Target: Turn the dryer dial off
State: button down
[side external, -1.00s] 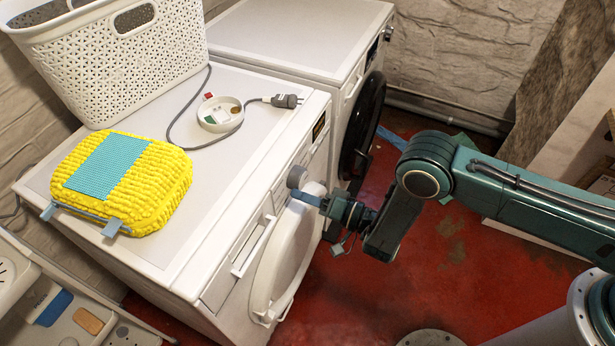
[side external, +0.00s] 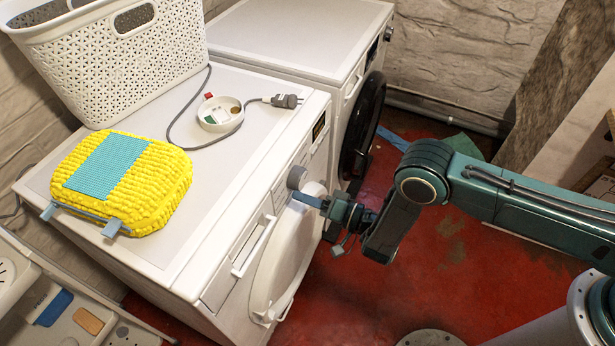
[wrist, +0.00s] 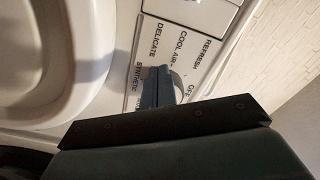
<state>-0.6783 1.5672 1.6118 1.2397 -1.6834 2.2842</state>
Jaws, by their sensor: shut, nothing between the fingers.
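The grey round dial (side external: 297,177) is on the front panel of the near white machine (side external: 240,130), above its round door (side external: 288,250). My gripper (side external: 307,199) is shut and empty, with its blue-grey fingertips at the dial's lower side. In the wrist view the fingers (wrist: 157,86) cover much of the dial (wrist: 178,84), so I cannot tell firmly whether they touch it or where it points. Printed labels around it read REFRESH, COOL AIR, DELICATE, SYNTHETIC and OFF (wrist: 190,88).
A yellow and blue padded item (side external: 125,180), a small white dish (side external: 220,115), a grey plug (side external: 285,101) and a white basket (side external: 110,65) are on the machine's top. A second machine (side external: 300,35) stands behind. The red floor (side external: 450,230) in front is mostly open.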

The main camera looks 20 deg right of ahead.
jog(key=shift+w+d+f, duration=0.3)
jog(key=shift+f, duration=0.1)
jog(key=shift+w+d+f, duration=0.2)
jog(key=shift+w, duration=0.1)
dwell(0.7)
jog(key=shift+f, duration=0.1)
jog(key=shift+s+a+f, duration=0.2)
jog(key=shift+s+f, duration=0.05)
jog(key=shift+f, duration=0.05)
dwell(0.4)
jog(key=shift+s, duration=0.15)
jog(key=s+d+r+m, duration=0.4)
jog(key=s+m, duration=0.1)
jog(key=m, duration=0.1)
jog(key=shift+s+r, duration=0.4)
dwell(0.4)
